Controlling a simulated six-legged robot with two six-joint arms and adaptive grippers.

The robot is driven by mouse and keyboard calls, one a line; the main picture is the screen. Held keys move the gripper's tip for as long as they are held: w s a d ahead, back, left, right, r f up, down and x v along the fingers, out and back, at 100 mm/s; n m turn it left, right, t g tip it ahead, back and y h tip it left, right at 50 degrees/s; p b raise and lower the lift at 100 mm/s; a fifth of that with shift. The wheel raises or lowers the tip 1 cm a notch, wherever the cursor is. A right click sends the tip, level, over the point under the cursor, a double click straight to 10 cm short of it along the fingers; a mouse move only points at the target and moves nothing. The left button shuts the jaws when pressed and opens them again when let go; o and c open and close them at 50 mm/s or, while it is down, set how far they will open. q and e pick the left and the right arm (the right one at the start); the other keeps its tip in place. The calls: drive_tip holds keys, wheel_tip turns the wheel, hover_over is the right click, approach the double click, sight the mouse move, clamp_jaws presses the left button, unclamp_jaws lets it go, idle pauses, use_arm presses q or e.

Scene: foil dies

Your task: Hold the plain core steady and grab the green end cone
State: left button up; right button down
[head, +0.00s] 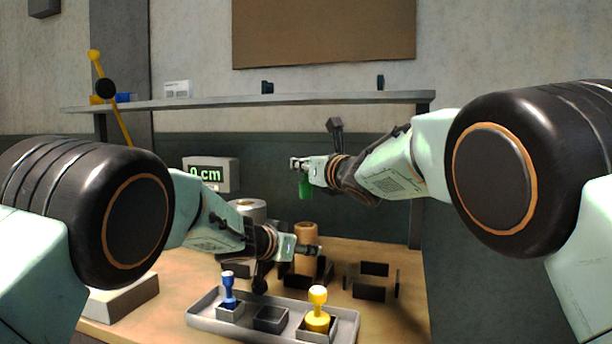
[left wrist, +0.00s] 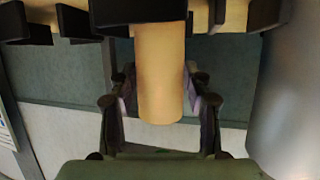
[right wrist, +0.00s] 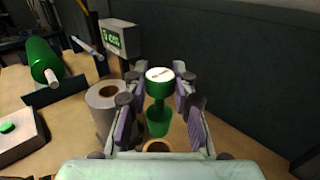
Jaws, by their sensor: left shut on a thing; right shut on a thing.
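The plain core (head: 306,236) is a tan cylinder standing upright on the table, among low dark brackets. My left gripper (head: 308,250) is shut on it, and the left wrist view shows the core (left wrist: 160,75) between the fingers (left wrist: 162,108). The green end cone (head: 305,188) hangs from my right gripper (head: 299,166), in the air above the core. In the right wrist view the cone (right wrist: 158,104) has a white top and sits between the shut fingers (right wrist: 158,108). The core's open top (right wrist: 157,147) shows below it, apart from the cone.
A grey tray (head: 272,332) in front holds a blue piece (head: 228,288), an empty middle holder (head: 270,318) and a yellow piece (head: 318,308). Behind are a grey roll (right wrist: 105,100) and a display reading 0 cm (head: 208,174). A green roll (right wrist: 42,64) lies left in the right wrist view.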

use_arm(q)
drive_tip(key=o, duration=1.3)
drive_tip(key=shift+c, duration=0.2)
drive_tip(key=v, duration=1.2)
drive_tip(key=shift+d, duration=0.1)
